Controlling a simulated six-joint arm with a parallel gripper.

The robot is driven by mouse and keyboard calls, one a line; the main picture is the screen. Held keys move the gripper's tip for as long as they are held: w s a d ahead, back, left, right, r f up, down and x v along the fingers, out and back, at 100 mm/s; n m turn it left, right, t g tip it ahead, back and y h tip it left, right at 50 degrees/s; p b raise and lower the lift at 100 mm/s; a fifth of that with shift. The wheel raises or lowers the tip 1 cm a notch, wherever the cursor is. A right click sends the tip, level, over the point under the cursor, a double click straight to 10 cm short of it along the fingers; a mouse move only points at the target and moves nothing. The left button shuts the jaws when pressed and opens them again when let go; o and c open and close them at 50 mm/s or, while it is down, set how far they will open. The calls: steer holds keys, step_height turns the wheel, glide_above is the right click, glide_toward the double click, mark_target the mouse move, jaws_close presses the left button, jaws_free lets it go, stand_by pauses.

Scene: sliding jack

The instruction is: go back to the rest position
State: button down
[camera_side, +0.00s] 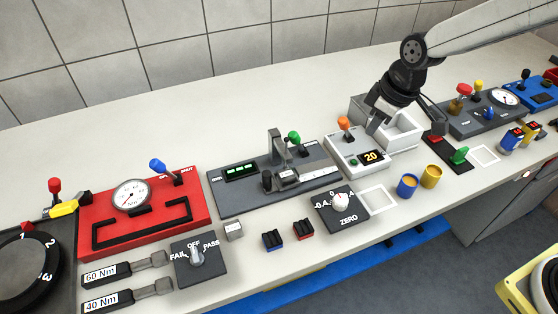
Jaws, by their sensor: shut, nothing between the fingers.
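My gripper (375,128) hangs at the right of the middle, low over the white open box and just behind the white unit with the display. It is shut with nothing between its fingers; its tips are small in this view, and I cannot tell whether they touch anything. The sliding jack, a dark grey board (235,200) with a green-lit readout, a grey upright post and a green-knobbed lever (294,137), stands in the middle of the bench, left of my gripper and apart from it.
A white unit (345,160) with an orange-knobbed lever reads 20. The white open box (406,134) is around my gripper's lower end. Blue (407,186) and yellow (431,177) cups stand in front. A red gauge panel (150,235) is at left. The bench behind the panels is clear.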

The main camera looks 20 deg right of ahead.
steer(key=s+d+f+m+h, duration=0.1)
steer(key=s+d+f+m, duration=0.3)
steer(key=s+d, duration=0.7)
steer(key=shift+s+m+h, duration=0.3)
steer(key=shift+s+m, duration=0.7)
steer(key=shift+m, duration=0.4)
